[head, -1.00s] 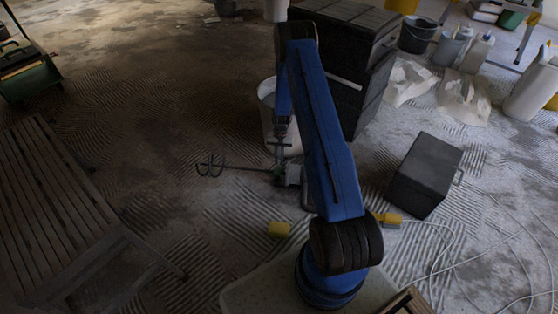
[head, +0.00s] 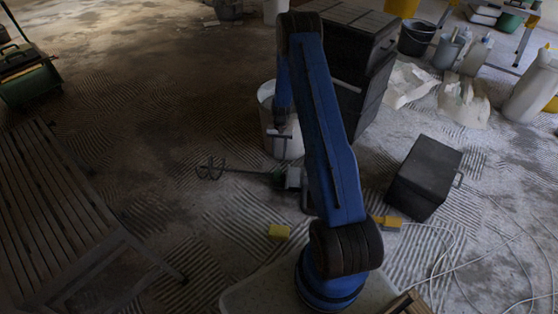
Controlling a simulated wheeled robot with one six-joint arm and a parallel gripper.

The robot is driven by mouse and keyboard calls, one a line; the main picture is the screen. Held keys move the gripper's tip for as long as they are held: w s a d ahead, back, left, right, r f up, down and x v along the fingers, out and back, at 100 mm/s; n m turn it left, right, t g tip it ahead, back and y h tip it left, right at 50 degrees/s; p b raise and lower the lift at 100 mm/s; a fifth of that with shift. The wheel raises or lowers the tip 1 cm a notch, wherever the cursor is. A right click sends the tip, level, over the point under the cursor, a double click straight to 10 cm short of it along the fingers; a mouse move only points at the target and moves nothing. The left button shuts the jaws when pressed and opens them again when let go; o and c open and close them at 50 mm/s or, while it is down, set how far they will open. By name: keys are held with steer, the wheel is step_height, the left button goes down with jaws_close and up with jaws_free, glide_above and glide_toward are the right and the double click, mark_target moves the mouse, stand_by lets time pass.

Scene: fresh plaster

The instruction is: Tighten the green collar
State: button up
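A mixer lies on the floor in the head view, its looped paddle (head: 210,168) pointing left and its thin shaft running right to a pale motor body (head: 295,177). A dark green collar (head: 277,180) sits where the shaft meets the body. Its right side and the body are partly hidden by my blue arm. My gripper (head: 282,134) hangs above the collar, in front of a white bucket (head: 266,97), apart from the mixer. It is small and dark, and I cannot tell whether its fingers are open or shut.
Dark stacked cases (head: 362,85) stand behind my arm. A black box (head: 427,176) is at the right, with white cables on the floor. A slatted bench (head: 50,215) fills the left. Bare ridged floor is left of the mixer.

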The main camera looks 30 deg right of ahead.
steer(key=v, duration=1.1)
steer(key=shift+r, duration=0.1)
steer(key=s+a+r+n+t, duration=0.1)
steer(key=s+a+r, duration=0.3)
steer(key=r, duration=0.8)
steer(key=s+a+r+n+t+h, duration=0.1)
steer(key=s+a+r, duration=0.35)
steer(key=r, duration=0.65)
steer(key=s+a+r+n+t, duration=0.1)
steer(key=s+a+r, duration=0.3)
steer(key=r, duration=0.8)
steer(key=s+a+r+n+t, duration=0.1)
steer(key=s+a+r, duration=0.2)
steer(key=s+r, duration=0.35)
steer(key=s+a+r+n+t, duration=0.1)
steer(key=s+a+r, duration=0.2)
steer(key=s, duration=0.6)
steer(key=s+a+r+n+t, duration=0.1)
steer(key=s+a+n+t, duration=0.1)
steer(key=s, duration=1.4)
steer(key=shift+s+a+n+h, duration=0.3)
steer(key=shift+a+h, duration=0.1)
steer(key=shift+a, duration=0.45)
